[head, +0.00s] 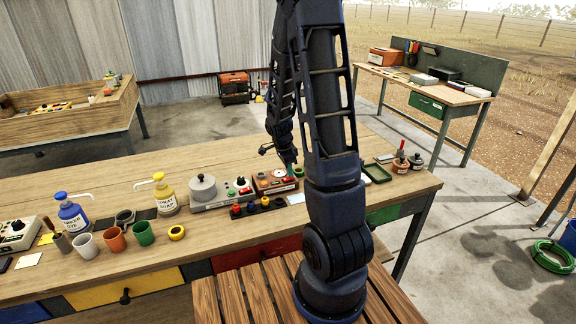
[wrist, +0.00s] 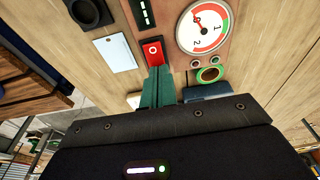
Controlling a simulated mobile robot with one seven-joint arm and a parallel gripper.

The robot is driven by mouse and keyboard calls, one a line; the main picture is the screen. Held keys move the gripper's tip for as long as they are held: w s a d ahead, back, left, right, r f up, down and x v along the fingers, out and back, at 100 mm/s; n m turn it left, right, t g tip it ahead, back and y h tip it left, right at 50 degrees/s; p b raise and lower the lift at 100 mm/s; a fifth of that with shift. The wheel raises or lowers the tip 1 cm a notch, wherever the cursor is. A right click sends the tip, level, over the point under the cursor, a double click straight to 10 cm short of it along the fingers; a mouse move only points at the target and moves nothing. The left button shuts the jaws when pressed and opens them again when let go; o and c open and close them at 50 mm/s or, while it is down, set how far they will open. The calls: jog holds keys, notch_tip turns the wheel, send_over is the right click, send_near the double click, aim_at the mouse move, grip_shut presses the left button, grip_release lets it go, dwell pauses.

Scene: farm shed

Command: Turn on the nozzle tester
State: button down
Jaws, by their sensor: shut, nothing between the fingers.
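The nozzle tester (head: 262,183) is a brown-faced box on the workbench, right of a grey unit with a pot; my arm partly hides it. In the wrist view its panel (wrist: 173,30) carries a red rocker switch (wrist: 152,52), a round gauge (wrist: 203,26) with its needle near the low end, and a green-ringed port (wrist: 209,74). My gripper (wrist: 157,72) has green fingers, shut and empty. The fingertips are at the near edge of the red switch; whether they touch it I cannot tell. In the head view my gripper (head: 291,170) is over the tester, partly hidden.
The grey unit with a pot (head: 203,188) stands left of the tester. Several coloured caps (head: 251,207) lie in front. A white card (wrist: 120,53) is beside the panel. A green tray (head: 377,173) and two jars (head: 401,163) are to the right. Pump bottles (head: 164,196) stand left.

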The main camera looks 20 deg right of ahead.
jog(key=shift+f, duration=0.3)
jog(key=shift+s+d+f+y, duration=0.15)
jog(key=shift+d+f+y, duration=0.05)
jog(key=shift+y, duration=0.3)
jog(key=shift+f, duration=0.1)
jog(key=shift+a, duration=0.1)
jog(key=shift+s+a, duration=0.15)
jog(key=shift+a, duration=0.8)
notch_tip(320, 180, up, 14)
jog(key=shift+w+a+r, duration=0.2)
jog(key=shift+w+a, duration=0.05)
jog(key=shift+a, duration=0.2)
